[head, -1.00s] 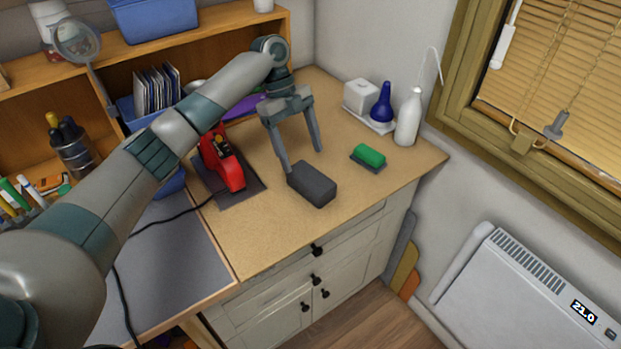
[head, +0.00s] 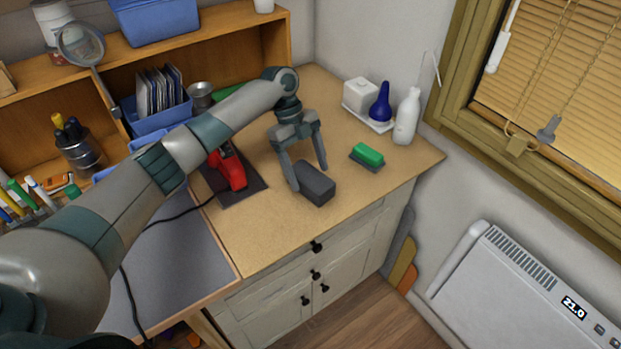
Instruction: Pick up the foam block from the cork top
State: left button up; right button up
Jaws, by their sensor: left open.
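The dark grey foam block (head: 315,187) lies on the cork top (head: 262,232) near its front edge. My left gripper (head: 311,179) is open and points down, with its two fingers on either side of the block's back part. One finger is at the block's left side, the other beyond its back right side. I cannot tell whether either finger touches the block. My right gripper is not in view.
A red tool (head: 231,170) stands on a dark mat left of the block. A green-topped brush or pad (head: 369,155) lies to the right. A white bottle (head: 406,117) and a blue bulb (head: 380,103) stand at the back right. The cork in front is clear.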

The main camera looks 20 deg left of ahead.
pick_arm(q)
jog(key=shift+p+x, duration=0.35)
jog(key=shift+x, duration=0.55)
jog(key=shift+s+d+f, duration=0.1)
jog(key=shift+d+f, duration=0.05)
jog(key=shift+f, duration=0.2)
jog(key=shift+c, duration=0.3)
jog(key=c, duration=1.1)
jog(key=shift+r, duration=0.15)
